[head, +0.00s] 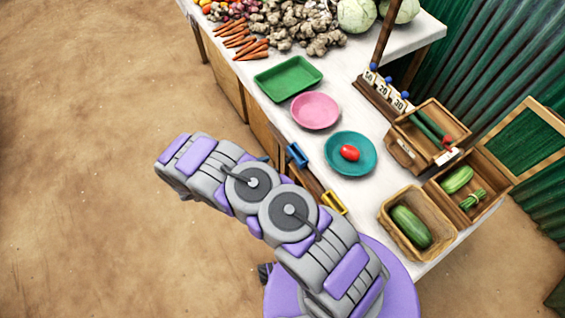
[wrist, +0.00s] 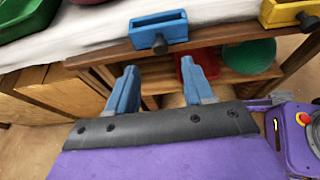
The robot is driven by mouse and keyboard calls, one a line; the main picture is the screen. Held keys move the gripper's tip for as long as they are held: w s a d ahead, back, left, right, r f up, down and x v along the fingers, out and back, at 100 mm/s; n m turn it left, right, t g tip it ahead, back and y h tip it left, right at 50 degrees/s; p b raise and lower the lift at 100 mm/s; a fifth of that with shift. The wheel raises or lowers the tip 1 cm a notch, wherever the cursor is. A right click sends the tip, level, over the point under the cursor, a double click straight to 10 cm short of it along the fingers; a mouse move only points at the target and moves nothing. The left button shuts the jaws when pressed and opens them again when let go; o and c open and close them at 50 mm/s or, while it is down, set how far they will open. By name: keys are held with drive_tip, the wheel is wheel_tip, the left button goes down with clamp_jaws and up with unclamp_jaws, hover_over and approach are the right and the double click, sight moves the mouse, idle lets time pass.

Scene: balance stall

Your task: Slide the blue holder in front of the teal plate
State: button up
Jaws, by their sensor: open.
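The blue holder (head: 297,155) sits on the wooden rail along the table's front edge, roughly level with the gap between the pink plate and the teal plate (head: 334,169). The teal plate bears a red tomato (head: 350,153). In the wrist view the blue holder (wrist: 146,32) shows its dark knob (wrist: 160,45) facing me. My gripper (wrist: 162,78) is open and empty, its two blue fingers apart, short of the holder and knob. In the head view my arm hides most of the gripper.
A yellow holder (head: 333,203) sits further along the rail, towards the basket (head: 393,229). The pink plate (head: 315,111) and green tray (head: 288,78) lie on the other side. In the wrist view, red and green items (wrist: 249,58) stand on a shelf below the table.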

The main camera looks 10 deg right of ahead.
sight(286, 161)
drive_tip(key=b+x, duration=0.1)
drive_tip(key=x, duration=0.6)
drive_tip(key=shift+d+f, duration=0.15)
drive_tip(key=shift+d, duration=0.1)
drive_tip(key=shift+w+a, duration=0.1)
drive_tip(key=shift+c, duration=0.8)
clamp_jaws()
